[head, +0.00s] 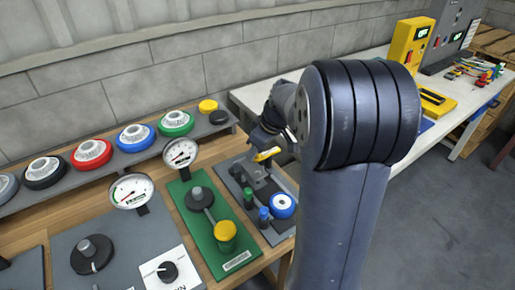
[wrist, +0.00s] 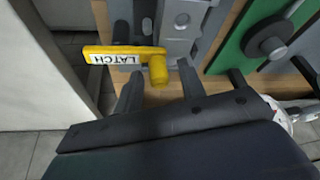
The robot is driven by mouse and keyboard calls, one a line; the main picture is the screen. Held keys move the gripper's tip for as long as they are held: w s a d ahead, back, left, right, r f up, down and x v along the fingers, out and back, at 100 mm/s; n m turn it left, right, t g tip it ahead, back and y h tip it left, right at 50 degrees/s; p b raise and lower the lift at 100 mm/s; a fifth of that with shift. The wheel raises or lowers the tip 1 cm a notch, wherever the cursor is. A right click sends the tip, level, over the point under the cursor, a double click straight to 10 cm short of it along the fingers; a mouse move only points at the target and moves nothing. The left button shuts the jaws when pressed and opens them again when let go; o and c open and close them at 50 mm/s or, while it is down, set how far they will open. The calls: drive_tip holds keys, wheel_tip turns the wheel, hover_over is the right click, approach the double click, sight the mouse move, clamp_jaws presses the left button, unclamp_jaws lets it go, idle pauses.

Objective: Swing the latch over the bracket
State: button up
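The yellow latch (wrist: 125,52) has a bar with an upside-down LATCH label and an upright round knob (wrist: 158,70) at its right end. The bar points left, over the edge of the grey plate. My gripper (wrist: 160,69) is open, with one finger on each side of the knob and a gap on both sides. In the head view the latch (head: 266,154) shows beside my gripper (head: 272,138), which my arm partly hides. A grey block (wrist: 184,18), perhaps the bracket, stands on the plate beyond the knob; I cannot tell for sure.
A green panel (head: 205,228) with a dark knob and yellow cap lies left of the latch's plate. Green and blue pegs (head: 248,198) and a blue-white wheel (head: 283,205) stand on that plate. Gauges (head: 180,153) and coloured dials (head: 136,137) line the back.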

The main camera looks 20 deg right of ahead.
drive_tip(key=v, duration=1)
drive_tip(key=shift+s+r+p, duration=0.15)
drive_tip(key=shift+r+p, duration=0.2)
drive_tip(key=shift+p, duration=0.05)
drive_tip(key=shift+f, duration=0.1)
drive_tip(key=x, duration=1)
drive_tip(key=shift+f+b, duration=0.15)
drive_tip(key=shift+b, duration=0.25)
drive_tip(key=shift+w+f, duration=0.1)
drive_tip(key=shift+w, duration=0.15)
drive_tip(key=shift+f, duration=0.1)
